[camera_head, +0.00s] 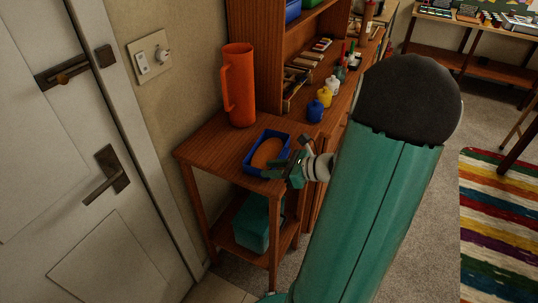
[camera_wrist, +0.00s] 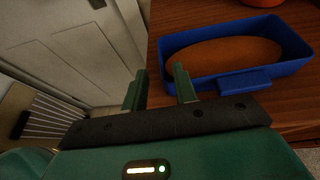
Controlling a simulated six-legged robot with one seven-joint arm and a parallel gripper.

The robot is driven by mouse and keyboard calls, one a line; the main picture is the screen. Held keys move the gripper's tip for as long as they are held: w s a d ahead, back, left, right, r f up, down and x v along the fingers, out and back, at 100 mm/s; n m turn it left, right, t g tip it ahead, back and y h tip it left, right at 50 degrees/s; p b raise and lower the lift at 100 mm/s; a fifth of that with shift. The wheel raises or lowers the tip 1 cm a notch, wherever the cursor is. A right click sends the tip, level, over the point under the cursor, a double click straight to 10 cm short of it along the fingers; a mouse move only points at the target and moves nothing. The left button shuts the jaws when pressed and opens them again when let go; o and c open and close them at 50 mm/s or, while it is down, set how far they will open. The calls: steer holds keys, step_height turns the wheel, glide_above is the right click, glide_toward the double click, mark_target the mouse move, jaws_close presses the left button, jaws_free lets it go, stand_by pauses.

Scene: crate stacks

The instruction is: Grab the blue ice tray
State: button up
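The blue ice tray (camera_head: 252,171) is a shallow blue box on the small wooden side table, with a brown-orange oval thing (camera_head: 266,152) lying in it. In the wrist view the tray (camera_wrist: 245,81) is at the upper right, with a tab on its near wall. My gripper (camera_head: 284,168) is at the table's edge, close to the tray's right side in the head view. In the wrist view my gripper (camera_wrist: 159,76) has its two green fingers apart, with nothing between them.
A tall orange pitcher (camera_head: 239,90) stands behind the tray. A wooden shelf unit (camera_head: 256,60) with small bottles rises behind the table. A teal box (camera_head: 252,225) sits on the lower shelf. A white door (camera_head: 80,190) is on the left. A striped rug (camera_head: 497,230) lies at right.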

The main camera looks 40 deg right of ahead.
mark_target(258, 169)
steer(key=x, duration=0.5)
steer(key=shift+w+a+f, duration=0.1)
steer(key=shift+w, duration=0.1)
jaws_close()
